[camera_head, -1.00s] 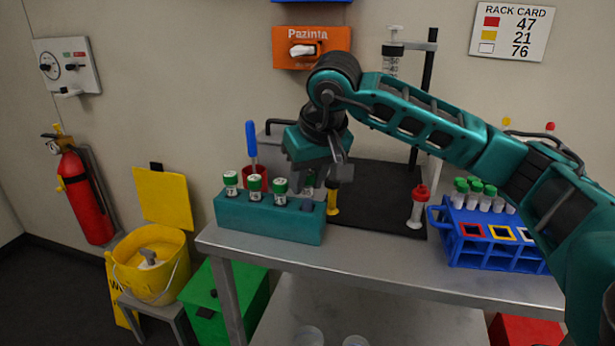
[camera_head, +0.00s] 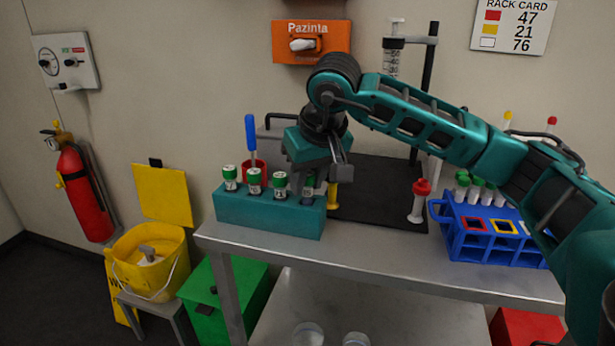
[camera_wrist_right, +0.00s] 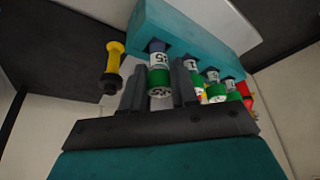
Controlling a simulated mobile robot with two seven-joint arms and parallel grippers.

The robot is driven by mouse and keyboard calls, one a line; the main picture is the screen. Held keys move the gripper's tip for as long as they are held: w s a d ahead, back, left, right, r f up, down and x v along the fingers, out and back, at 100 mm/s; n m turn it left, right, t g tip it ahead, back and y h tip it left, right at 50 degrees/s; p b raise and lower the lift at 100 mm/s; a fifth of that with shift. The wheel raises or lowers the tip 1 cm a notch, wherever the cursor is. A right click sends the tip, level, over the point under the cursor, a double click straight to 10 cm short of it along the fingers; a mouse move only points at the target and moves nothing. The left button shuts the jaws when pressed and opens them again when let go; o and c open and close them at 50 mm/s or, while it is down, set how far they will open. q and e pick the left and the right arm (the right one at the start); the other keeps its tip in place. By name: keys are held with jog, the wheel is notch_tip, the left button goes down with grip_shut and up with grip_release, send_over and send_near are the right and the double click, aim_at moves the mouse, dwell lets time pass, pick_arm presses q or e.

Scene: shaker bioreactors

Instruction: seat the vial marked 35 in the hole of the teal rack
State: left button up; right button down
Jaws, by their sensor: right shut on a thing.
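The teal rack (camera_head: 268,218) stands at the table's left front edge, with several green-capped vials along it. My right gripper (camera_head: 321,181) is over the rack's right end, shut on the vial marked 35 (camera_head: 309,186). In the right wrist view, the gripper (camera_wrist_right: 160,88) has a finger on each side of the vial (camera_wrist_right: 158,61), whose label shows beneath its green cap. The vial is upright and its lower end appears to be in the right-end hole of the rack (camera_wrist_right: 185,28); how deep is hard to tell. My left gripper is not in view.
A yellow plunger-shaped piece (camera_head: 333,196) stands close to the right of the gripper. A red-topped syringe (camera_head: 418,202) is on the black mat (camera_head: 375,190).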

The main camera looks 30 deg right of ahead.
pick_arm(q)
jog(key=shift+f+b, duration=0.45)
pick_arm(e)
jog(key=shift+f, duration=0.6)
jog(key=c, duration=0.8)
grip_release()
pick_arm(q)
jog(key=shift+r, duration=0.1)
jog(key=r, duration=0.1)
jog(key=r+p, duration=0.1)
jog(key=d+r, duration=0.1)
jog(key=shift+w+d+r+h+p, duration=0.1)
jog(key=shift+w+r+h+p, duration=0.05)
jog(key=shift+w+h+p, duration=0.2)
pick_arm(e)
jog(key=v, duration=1.3)
